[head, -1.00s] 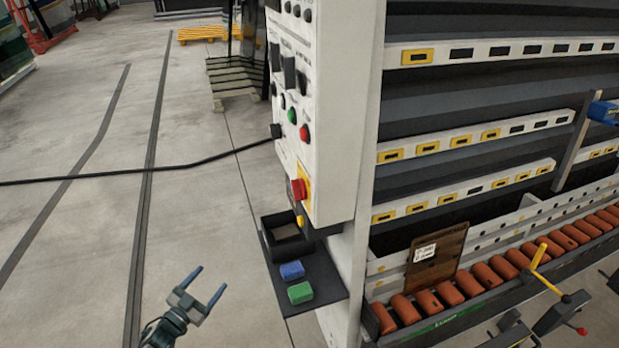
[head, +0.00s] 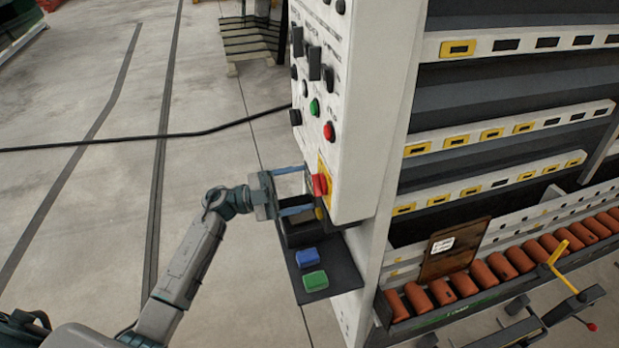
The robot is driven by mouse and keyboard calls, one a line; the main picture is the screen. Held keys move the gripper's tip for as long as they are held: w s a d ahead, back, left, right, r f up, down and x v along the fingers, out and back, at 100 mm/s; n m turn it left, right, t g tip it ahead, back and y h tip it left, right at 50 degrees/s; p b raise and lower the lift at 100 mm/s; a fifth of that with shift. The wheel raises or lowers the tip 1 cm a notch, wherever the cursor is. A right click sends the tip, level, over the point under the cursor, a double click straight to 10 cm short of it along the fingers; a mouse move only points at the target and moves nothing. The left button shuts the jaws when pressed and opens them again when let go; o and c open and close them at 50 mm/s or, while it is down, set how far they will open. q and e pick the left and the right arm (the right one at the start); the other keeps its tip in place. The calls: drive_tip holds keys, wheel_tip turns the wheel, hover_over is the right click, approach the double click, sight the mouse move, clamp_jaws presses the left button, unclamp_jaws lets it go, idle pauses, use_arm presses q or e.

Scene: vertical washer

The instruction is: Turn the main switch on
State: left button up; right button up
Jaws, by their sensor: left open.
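The main switch (head: 320,184) is a red knob on a yellow plate, low on the white control panel (head: 367,110) of the machine. My left gripper (head: 306,189) is open and empty, just left of the red knob. One finger is level with the knob's upper side and the other is below it. The tips are close to the panel; I cannot tell whether they touch the knob. Which way the knob is turned is too small to tell. My right gripper is not in view.
Green (head: 314,107) and red (head: 329,131) buttons sit above the switch. Below the gripper, a dark shelf (head: 340,272) carries a blue block (head: 307,258) and a green block (head: 315,281). A black cable (head: 150,140) runs to the panel. The floor at left is mostly clear.

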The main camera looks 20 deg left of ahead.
sight(318, 185)
use_arm(q)
drive_tip(key=x, duration=0.2)
drive_tip(key=shift+d+p, duration=0.35)
drive_tip(key=shift+p, duration=0.05)
drive_tip(key=c, duration=1)
drive_tip(key=shift+o, duration=0.2)
drive_tip(key=shift+w+f+m+g+b, duration=0.1)
drive_tip(key=shift+m+g+b, duration=0.5)
drive_tip(key=shift+m+b, duration=0.55)
drive_tip(key=shift+r+m+g+y+b, duration=0.15)
drive_tip(key=shift+m+y+b, duration=0.9)
drive_tip(key=shift+m+b, duration=1.5)
drive_tip(key=shift+r+m+g+y+b, duration=0.1)
drive_tip(key=shift+m+y+b, duration=0.9)
drive_tip(key=shift+m+b, duration=1.5)
drive_tip(key=shift+r+m+g+y+b, duration=0.15)
drive_tip(key=shift+m+y+b, duration=0.9)
drive_tip(key=shift+m+b, duration=1.5)
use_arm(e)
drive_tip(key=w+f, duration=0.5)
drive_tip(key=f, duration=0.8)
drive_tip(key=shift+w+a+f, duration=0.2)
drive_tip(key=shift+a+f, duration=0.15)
